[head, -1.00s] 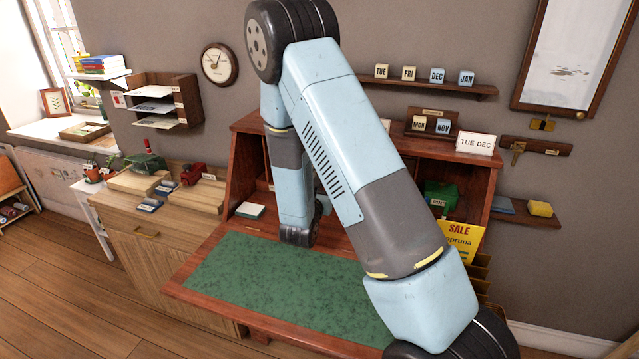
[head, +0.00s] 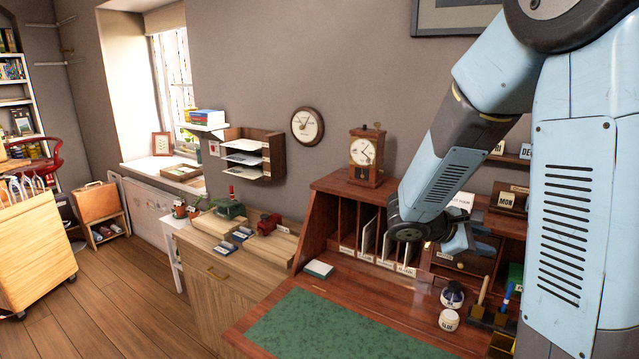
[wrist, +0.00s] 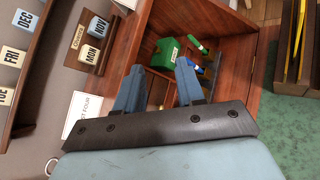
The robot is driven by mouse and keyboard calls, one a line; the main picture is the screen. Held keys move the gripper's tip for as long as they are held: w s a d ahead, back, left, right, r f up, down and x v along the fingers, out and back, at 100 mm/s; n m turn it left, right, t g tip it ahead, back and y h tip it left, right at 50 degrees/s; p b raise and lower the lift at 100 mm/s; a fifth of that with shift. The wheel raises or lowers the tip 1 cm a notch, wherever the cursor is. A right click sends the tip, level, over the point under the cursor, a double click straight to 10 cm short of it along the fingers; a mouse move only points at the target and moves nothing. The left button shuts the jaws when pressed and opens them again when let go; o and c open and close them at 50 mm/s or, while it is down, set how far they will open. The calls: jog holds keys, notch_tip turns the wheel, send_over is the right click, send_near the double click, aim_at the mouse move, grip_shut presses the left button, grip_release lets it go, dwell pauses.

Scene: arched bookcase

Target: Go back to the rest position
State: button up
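My gripper (head: 462,240) is in front of the right part of the wooden desk's upper cubbies, above the desk top. In the wrist view its two blue-grey fingers (wrist: 160,72) stand apart with nothing held between them. A green box (wrist: 166,52) and green- and blue-handled tools lie beyond the fingers in that view. My arm hides the right part of the desk (head: 318,216) in the head view.
A mantel clock (head: 366,158) stands on the desk's top. In the wrist view, a white card (wrist: 84,112) and lettered blocks (wrist: 95,42) are close at left.

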jog(key=s+a+r+m+g+y, duration=0.1)
jog(key=s+r+m+y, duration=0.1)
jog(key=s+m+y, duration=0.3)
jog(key=s+a+r+m+g+y, duration=0.1)
jog(key=s+a+r+m, duration=0.1)
jog(key=s, duration=0.4)
jog(key=s+a+r+m+t+y, duration=0.5)
jog(key=s+a+r+y, duration=0.1)
jog(key=a, duration=0.3)
jog(key=shift+s+a+r+m+y, duration=0.2)
jog(key=shift+s+m+y, duration=0.1)
jog(key=shift+s+y, duration=0.35)
